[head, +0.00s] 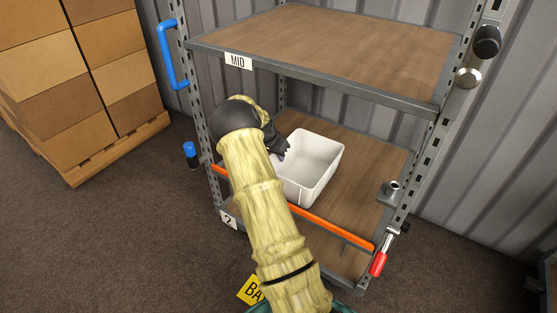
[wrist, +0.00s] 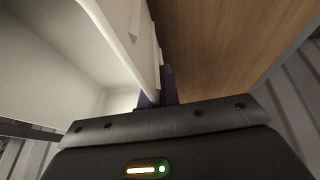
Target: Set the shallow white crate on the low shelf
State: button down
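The shallow white crate (head: 318,172) is upright and empty in the lower bay of the rack, above the wooden low shelf (head: 372,165). Whether its base touches the board cannot be told. My gripper (head: 283,152) is at the crate's left wall in the head view. In the wrist view the white crate (wrist: 75,50) fills the left side. Purple fingertips of my gripper (wrist: 157,92) show on either side of its wall, and they look closed on it. My arm hides part of the shelf's front left.
An orange bar (head: 325,226) runs across the low shelf's front. The MID shelf (head: 340,45) hangs overhead. Uprights flank the bay, with a red-handled latch (head: 379,263) at front right. Bare board lies right of the crate. Stacked boxes (head: 85,70) stand left.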

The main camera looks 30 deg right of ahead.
jog(key=shift+f, duration=0.35)
jog(key=c, duration=1.6)
grip_release()
jog(key=shift+c, duration=0.2)
jog(key=p+v, duration=0.3)
jog(key=v, duration=0.9)
jog(key=shift+p, duration=0.3)
